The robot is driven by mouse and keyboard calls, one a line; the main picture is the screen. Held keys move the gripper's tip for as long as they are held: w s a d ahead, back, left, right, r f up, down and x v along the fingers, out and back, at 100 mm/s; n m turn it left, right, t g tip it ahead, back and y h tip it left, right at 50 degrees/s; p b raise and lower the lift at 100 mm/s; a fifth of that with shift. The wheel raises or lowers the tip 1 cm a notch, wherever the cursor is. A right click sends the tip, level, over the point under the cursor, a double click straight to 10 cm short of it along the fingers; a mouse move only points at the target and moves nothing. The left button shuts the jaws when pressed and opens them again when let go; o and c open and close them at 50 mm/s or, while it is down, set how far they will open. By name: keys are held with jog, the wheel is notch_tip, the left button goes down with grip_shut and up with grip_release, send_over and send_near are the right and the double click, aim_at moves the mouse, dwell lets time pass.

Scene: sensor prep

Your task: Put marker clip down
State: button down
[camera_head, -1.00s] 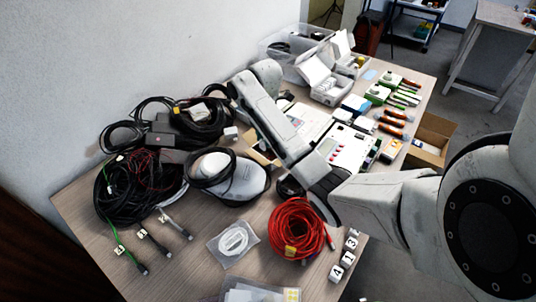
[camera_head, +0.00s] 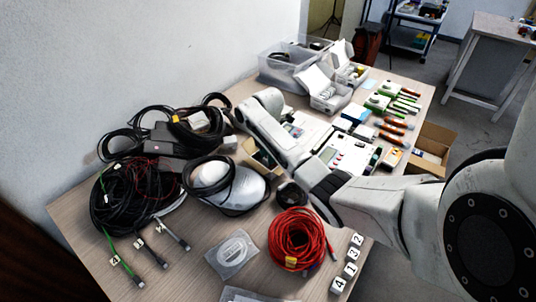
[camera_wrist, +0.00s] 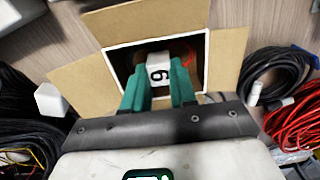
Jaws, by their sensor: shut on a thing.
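The marker clip (camera_wrist: 159,71) is a small white block with a dark digit that reads as 6 or 9. My gripper (camera_wrist: 158,80), with two teal fingers, is shut on it in the wrist view. Clip and fingertips are over the opening of a cardboard box (camera_wrist: 228,48) with its flaps spread. I cannot tell how far the clip is above the box's bottom. In the head view my arm hides the gripper and held clip, and only part of the box (camera_head: 259,158) shows.
Black cable coils (camera_head: 120,195) and a red cable coil (camera_head: 297,237) lie around the box. Several numbered white blocks (camera_head: 351,254) line the table's right edge. A white device (camera_head: 350,152) stands behind my arm. Some bare tabletop (camera_head: 195,262) shows in front.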

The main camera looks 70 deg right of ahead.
jog(key=shift+f, duration=0.1)
jog(key=c, duration=0.9)
grip_release()
notch_tip(320, 180, up, 12)
jog(key=p, duration=0.2)
